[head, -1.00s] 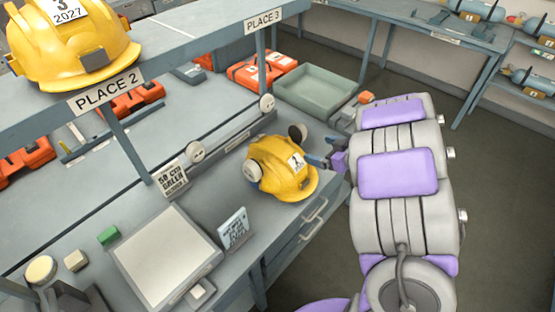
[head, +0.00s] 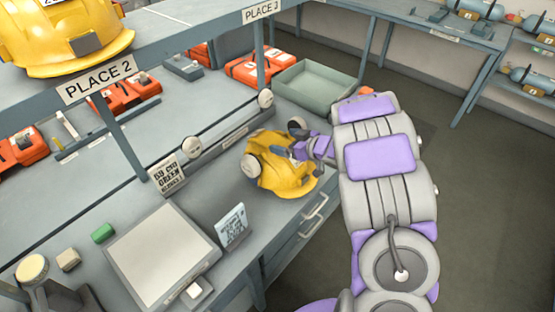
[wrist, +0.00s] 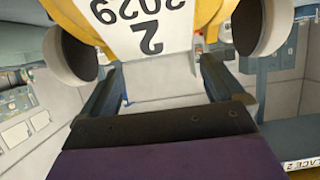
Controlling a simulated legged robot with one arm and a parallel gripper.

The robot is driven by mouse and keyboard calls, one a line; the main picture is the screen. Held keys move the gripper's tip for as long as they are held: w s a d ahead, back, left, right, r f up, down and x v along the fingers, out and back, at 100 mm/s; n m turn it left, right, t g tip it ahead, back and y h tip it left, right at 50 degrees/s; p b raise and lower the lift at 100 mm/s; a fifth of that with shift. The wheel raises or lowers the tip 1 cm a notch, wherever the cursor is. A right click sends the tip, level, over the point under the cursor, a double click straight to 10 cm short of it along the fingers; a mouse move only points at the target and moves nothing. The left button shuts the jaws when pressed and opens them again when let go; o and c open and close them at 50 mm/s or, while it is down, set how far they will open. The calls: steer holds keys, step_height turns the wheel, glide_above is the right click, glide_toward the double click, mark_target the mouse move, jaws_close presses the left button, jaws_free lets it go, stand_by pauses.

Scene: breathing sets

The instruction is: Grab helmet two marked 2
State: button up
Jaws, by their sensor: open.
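A yellow helmet (head: 284,172) with round ear cups sits on the grey bench in the head view, below the shelf. In the wrist view the helmet (wrist: 195,14) fills the top. Its white label (wrist: 140,22) appears upside down and reads 2 and 2029, with grey ear cups on both sides. My gripper (wrist: 160,88) is open, its two fingers apart with no object visible between them. In the head view my gripper (head: 300,150) is over the helmet's upper right side and hides part of it. Contact cannot be told.
Another yellow helmet (head: 62,35) sits on the shelf marked PLACE 2 (head: 98,80). A scale-like flat plate (head: 162,258), a small sign (head: 232,225) and a green block (head: 103,232) are on the bench. A green tray (head: 312,88) and orange cases (head: 262,66) stand farther back.

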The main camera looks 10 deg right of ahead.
mark_target(274, 141)
steer(key=shift+w+a+f, duration=0.1)
steer(key=shift+w+a, duration=0.05)
steer(key=shift+a, duration=0.2)
steer(key=b+x, duration=0.1)
steer(key=x, duration=0.1)
steer(key=b+x, duration=0.1)
steer(key=x, duration=0.1)
steer(key=shift+f, duration=0.3)
steer(key=shift+w+a+f, duration=0.1)
steer(key=shift+w, duration=0.15)
steer(key=shift+c, duration=0.4)
steer(key=c, duration=0.4)
steer(key=shift+s, duration=0.1)
jaws_close()
